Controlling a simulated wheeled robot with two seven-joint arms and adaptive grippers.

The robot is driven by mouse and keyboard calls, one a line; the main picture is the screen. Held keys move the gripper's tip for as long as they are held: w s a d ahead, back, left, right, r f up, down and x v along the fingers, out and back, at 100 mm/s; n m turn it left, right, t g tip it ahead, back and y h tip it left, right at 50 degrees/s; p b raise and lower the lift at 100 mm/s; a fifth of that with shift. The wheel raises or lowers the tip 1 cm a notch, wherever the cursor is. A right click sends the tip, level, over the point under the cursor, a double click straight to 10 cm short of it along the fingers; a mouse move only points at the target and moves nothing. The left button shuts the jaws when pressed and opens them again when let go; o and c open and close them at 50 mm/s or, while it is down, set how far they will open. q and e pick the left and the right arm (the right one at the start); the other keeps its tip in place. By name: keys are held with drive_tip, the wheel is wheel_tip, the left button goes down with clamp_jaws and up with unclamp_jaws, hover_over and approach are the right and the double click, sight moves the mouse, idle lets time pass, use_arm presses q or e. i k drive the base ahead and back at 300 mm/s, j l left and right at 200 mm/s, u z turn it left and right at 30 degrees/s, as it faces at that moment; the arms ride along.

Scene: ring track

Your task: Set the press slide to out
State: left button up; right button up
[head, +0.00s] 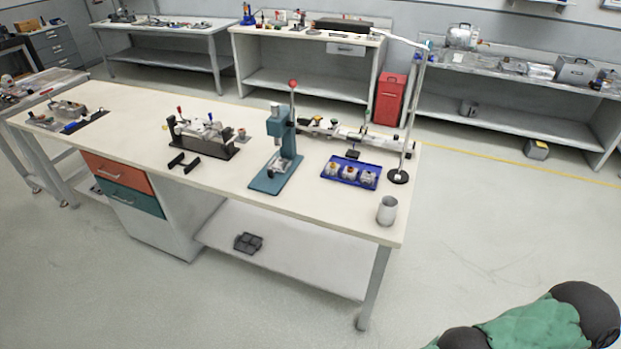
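A teal press (275,155) stands on the workbench (225,187) right of its middle, with a lever topped by a red knob (293,84). At its foot, on the teal base, sits a small grey metal part (280,167) that may be the press slide. Its exact position is too small to tell. My grippers are not in view. Part of one of my arms, green and dark grey, shows at the bottom right, well away from the bench.
A black-based fixture (205,150) stands left of the press. A blue tray (366,184) with white parts, a grey cup (387,210) and a lamp stand (398,176) are right of it. Floor (290,310) in front is clear.

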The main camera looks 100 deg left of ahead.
sight(281, 165)
drive_tip(key=u, duration=3)
